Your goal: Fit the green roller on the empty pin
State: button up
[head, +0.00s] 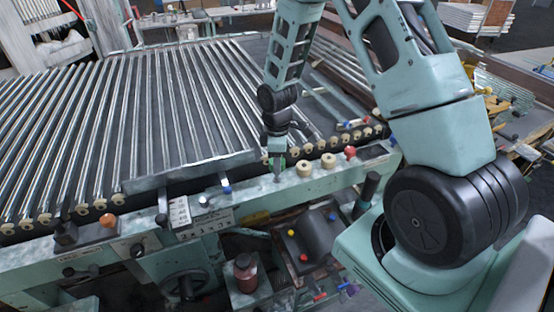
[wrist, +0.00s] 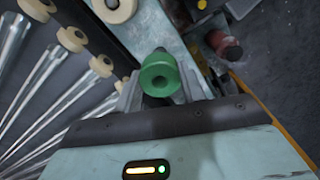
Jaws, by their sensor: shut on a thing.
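The green roller (wrist: 160,77) is between the jaws of my gripper (wrist: 160,92) in the wrist view, its round hole facing the camera. In the head view my gripper (head: 277,163) points down over the pale green front rail (head: 262,190), with the green roller (head: 279,166) partly showing at its tip. The roller is left of two cream rollers on that rail, the nearer one (head: 303,168) and the farther one (head: 328,160). I cannot make out the empty pin; the gripper and roller may hide it. Whether the roller touches the rail is unclear.
A bed of long metal tubes (head: 130,110) with cream end rollers lies behind the rail. A red knob (head: 350,152) and a blue knob (head: 227,190) stand along the rail.

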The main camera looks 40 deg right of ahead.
jog(key=shift+f+b, duration=1.7)
jog(key=shift+f, duration=0.65)
jog(key=o, duration=1)
jog(key=shift+o, duration=0.2)
jog(key=shift+w+r, duration=0.1)
jog(key=shift+r, duration=0.05)
jog(key=shift+r, duration=0.2)
notch_tip(320, 180, up, 17)
jog(key=b, duration=0.1)
jog(key=shift+s+b, duration=0.2)
jog(key=shift+b, duration=0.2)
jog(key=shift+f, duration=0.15)
